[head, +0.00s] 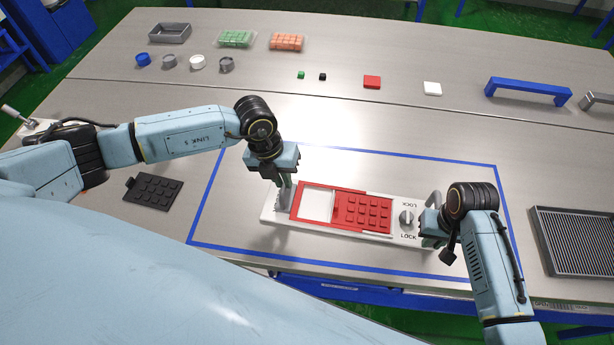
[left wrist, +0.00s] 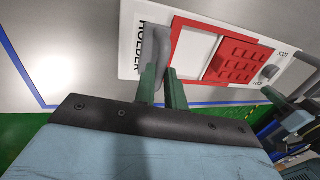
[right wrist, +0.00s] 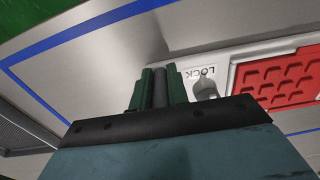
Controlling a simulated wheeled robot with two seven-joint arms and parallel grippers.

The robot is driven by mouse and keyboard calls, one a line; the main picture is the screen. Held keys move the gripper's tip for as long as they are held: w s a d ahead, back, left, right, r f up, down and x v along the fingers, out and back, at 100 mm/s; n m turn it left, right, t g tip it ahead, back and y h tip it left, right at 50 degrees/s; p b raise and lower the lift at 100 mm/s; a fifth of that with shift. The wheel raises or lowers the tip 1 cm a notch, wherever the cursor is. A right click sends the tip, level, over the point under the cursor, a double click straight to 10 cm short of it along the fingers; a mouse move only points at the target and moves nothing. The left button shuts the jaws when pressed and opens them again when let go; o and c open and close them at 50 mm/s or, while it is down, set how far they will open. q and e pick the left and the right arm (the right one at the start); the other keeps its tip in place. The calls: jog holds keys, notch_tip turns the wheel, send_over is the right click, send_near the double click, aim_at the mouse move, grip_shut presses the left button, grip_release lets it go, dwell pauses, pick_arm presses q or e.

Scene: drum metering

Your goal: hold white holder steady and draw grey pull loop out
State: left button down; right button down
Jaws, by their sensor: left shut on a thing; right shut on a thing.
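The white holder (head: 270,212) lies inside the blue tape outline, and its "HOLDER" end shows in the left wrist view (left wrist: 130,40). My left gripper (head: 285,183) is shut on the upright grey handle (left wrist: 162,48) at that end. The grey pull loop (head: 433,197) stands at the opposite, right end. My right gripper (head: 430,232) is shut on it; the loop's grey bar (right wrist: 160,88) shows between the green fingers in the right wrist view. A red frame (head: 345,190) with a pale window and a red studded panel (head: 367,212) sits on the holder.
A grey knob (head: 406,217) stands between "LOCK" labels beside the pull loop. A black studded pad (head: 153,188) lies left of the blue outline. A ribbed grey tray (head: 575,240) lies at the right. Small blocks, rings and trays stand at the back.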

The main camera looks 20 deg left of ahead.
pick_arm(q)
jog(key=c, duration=1.5)
grip_release()
jog(key=shift+a, duration=0.25)
pick_arm(e)
jog(key=shift+d, duration=0.2)
pick_arm(q)
jog(key=shift+o, duration=0.2)
jog(key=shift+d, duration=0.1)
jog(key=shift+r, duration=0.15)
jog(key=v, duration=1.1)
jog(key=shift+r, duration=0.35)
pick_arm(e)
jog(key=shift+a, duration=0.15)
jog(key=c, duration=1.3)
grip_release()
jog(key=shift+r, duration=0.1)
